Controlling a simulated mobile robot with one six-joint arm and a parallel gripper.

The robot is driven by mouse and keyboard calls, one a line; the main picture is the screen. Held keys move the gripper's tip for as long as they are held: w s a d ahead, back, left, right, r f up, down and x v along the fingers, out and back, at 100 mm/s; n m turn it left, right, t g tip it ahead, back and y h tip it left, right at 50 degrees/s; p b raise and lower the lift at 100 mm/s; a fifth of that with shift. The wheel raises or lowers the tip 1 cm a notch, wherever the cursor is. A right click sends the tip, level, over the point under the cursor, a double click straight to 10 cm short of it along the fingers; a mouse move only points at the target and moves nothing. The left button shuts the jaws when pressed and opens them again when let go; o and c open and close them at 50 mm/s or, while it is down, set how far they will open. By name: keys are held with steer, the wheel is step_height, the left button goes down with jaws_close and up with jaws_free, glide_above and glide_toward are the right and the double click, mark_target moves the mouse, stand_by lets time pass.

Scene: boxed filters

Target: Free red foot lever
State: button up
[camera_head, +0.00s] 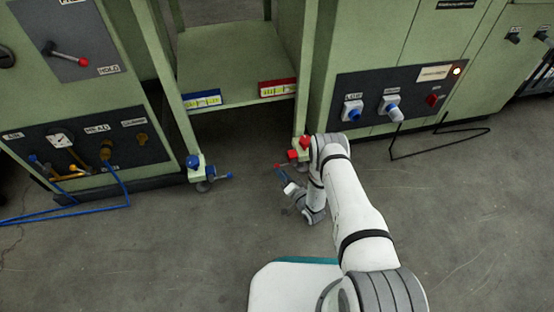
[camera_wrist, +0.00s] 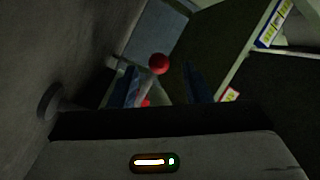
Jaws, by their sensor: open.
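The red foot lever shows in the head view as a small red tip (camera_head: 278,166) left of the red foot clamp (camera_head: 304,142) at the base of the cabinet's right leg. In the wrist view its round red knob (camera_wrist: 159,63) appears between my two dark blue fingers. My gripper (camera_head: 283,175) is low near the floor, beside the lever tip; its fingers also show in the wrist view (camera_wrist: 161,85). It is open. I cannot tell whether a finger touches the knob. Most of the lever's arm is hidden or dark, and my arm covers part of the area right of the foot.
A blue foot clamp (camera_head: 193,162) with its lever (camera_head: 222,175) is at the left leg. The shelf (camera_head: 225,70) carries blue and red labelled strips. A control panel (camera_head: 390,98) stands right, with a black cable on the floor. The floor (camera_head: 200,245) in front is clear.

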mark_target(276, 165)
steer(key=b+x, duration=0.2)
steer(key=x, duration=0.3)
steer(key=shift+w+f, duration=0.1)
steer(key=shift+w, duration=0.2)
steer(key=shift+w+a, duration=0.35)
steer(key=shift+w, duration=0.2)
steer(key=shift+c, duration=0.5)
jaws_close()
